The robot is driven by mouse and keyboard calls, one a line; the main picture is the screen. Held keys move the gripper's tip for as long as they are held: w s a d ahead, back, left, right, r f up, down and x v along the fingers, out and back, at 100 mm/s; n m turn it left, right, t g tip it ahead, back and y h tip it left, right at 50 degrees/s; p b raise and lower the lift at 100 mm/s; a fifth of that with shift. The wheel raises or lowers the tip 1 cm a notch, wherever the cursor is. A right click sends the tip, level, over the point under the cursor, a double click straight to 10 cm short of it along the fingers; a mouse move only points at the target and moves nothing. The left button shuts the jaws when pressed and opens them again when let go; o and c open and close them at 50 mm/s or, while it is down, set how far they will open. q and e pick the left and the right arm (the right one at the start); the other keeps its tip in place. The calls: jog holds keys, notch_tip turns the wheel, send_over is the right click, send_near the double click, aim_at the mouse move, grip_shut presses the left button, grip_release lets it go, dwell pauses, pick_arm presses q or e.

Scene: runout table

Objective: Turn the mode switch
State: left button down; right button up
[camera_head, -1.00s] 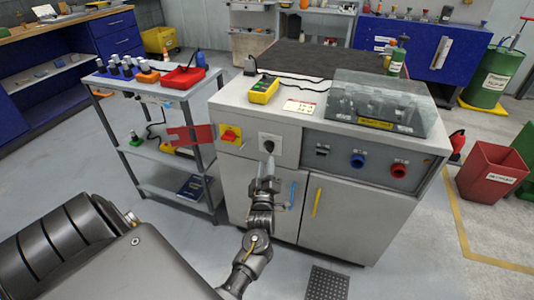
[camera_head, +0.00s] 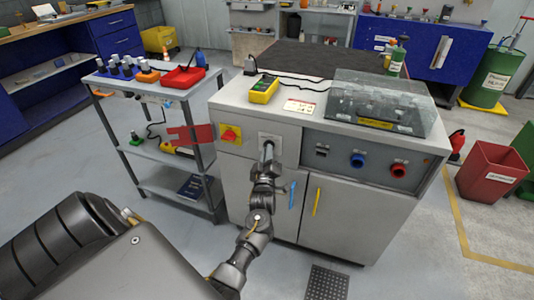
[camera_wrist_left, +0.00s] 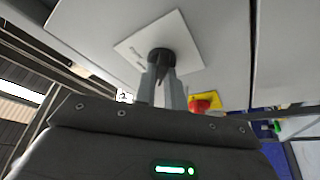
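The mode switch is a black knob on a white plate (camera_head: 277,141) on the front of the grey cabinet. In the left wrist view the knob (camera_wrist_left: 161,58) shows on its white plate (camera_wrist_left: 187,45), which looks tilted in the picture. My left gripper (camera_head: 267,153) is at the switch and hides most of the knob in the head view. In the left wrist view its two fingers (camera_wrist_left: 163,85) lie on either side of the knob and appear shut on it. My right gripper is not in view.
A red knob on a yellow plate (camera_head: 231,134) sits left of the switch. Blue (camera_head: 357,160) and red (camera_head: 398,170) round connectors are to the right. Blue (camera_head: 292,195) and yellow (camera_head: 316,202) door handles are below. A grey shelf cart (camera_head: 150,150) stands close left.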

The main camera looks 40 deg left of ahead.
pick_arm(q)
jog(key=shift+m, duration=0.4)
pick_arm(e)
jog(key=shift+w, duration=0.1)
pick_arm(q)
jog(key=shift+s+a+m+t+h+p, duration=0.15)
jog(key=shift+m+t+h+p, duration=0.55)
jog(key=shift+m+h, duration=2.3)
jog(key=shift+w+a+m+t+h+p, duration=0.15)
jog(key=shift+m+t+h+p, duration=0.55)
jog(key=shift+m, duration=4.5)
jog(key=shift+s+a+m+t+h+p, duration=0.15)
jog(key=shift+m+t+h+p, duration=0.5)
jog(key=shift+m+h, duration=2.35)
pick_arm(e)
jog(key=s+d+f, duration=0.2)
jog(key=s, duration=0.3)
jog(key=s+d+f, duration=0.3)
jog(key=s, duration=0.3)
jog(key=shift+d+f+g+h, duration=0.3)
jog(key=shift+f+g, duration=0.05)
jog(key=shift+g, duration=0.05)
pick_arm(q)
jog(key=shift+m+y, duration=1.1)
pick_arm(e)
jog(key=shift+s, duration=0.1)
pick_arm(q)
jog(key=c, duration=1.5)
grip_release()
